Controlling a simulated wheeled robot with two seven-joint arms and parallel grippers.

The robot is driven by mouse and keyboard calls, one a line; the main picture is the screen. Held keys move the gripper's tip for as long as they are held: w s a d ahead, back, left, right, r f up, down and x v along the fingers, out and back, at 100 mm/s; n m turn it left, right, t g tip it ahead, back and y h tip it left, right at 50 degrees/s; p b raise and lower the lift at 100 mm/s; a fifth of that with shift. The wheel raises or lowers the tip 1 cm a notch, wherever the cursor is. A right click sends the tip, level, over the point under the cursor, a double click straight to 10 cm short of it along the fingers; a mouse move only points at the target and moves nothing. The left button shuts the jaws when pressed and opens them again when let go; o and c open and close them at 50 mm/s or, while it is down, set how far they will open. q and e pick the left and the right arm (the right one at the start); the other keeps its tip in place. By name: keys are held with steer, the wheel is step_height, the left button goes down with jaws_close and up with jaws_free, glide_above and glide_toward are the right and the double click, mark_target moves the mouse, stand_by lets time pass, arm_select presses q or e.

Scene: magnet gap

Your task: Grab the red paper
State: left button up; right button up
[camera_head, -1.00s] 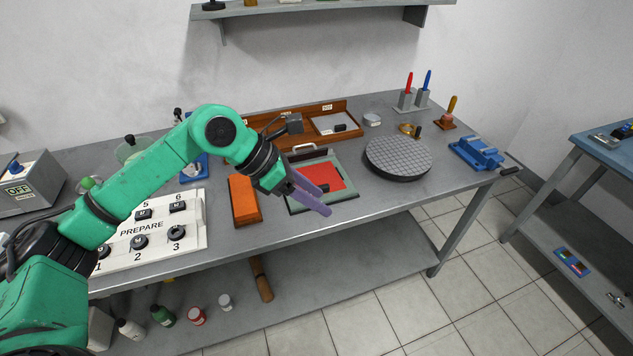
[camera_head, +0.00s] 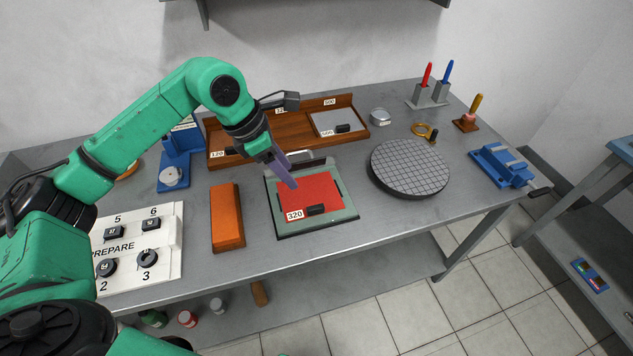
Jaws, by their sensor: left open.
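The red paper (camera_head: 320,188) lies flat on a grey-green framed plate (camera_head: 346,217) near the middle of the bench. A "320" label (camera_head: 295,215) and a small black block (camera_head: 316,210) are at its front edge. My left gripper (camera_head: 289,184), with purple fingers, is open and points down over the paper's back left part. Its fingers hide a little of the paper and the plate's back edge. I cannot tell whether the fingertips touch the paper. My right gripper is not in view.
An orange block (camera_head: 227,217) stands left of the plate, and a round gridded disc (camera_head: 410,167) is to its right. A wooden rack (camera_head: 240,158) with numbered compartments is behind. A white "PREPARE" board (camera_head: 135,250) lies at the left. Bare bench shows in front of the disc.

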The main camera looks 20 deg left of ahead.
arm_select(q)
steer(key=p, duration=0.3)
glide_toward(312, 208)
steer(key=shift+x, duration=1.15)
steer(key=p+x, duration=0.2)
steer(key=x, duration=0.3)
steer(key=shift+w+d+f+p, duration=0.1)
steer(key=shift+d+f+p, duration=0.05)
steer(key=shift+f+p, duration=0.2)
steer(key=shift+d+f, duration=0.1)
steer(key=shift+f, duration=0.2)
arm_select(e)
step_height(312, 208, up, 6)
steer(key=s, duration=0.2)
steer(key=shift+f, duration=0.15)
arm_select(q)
jaws_close()
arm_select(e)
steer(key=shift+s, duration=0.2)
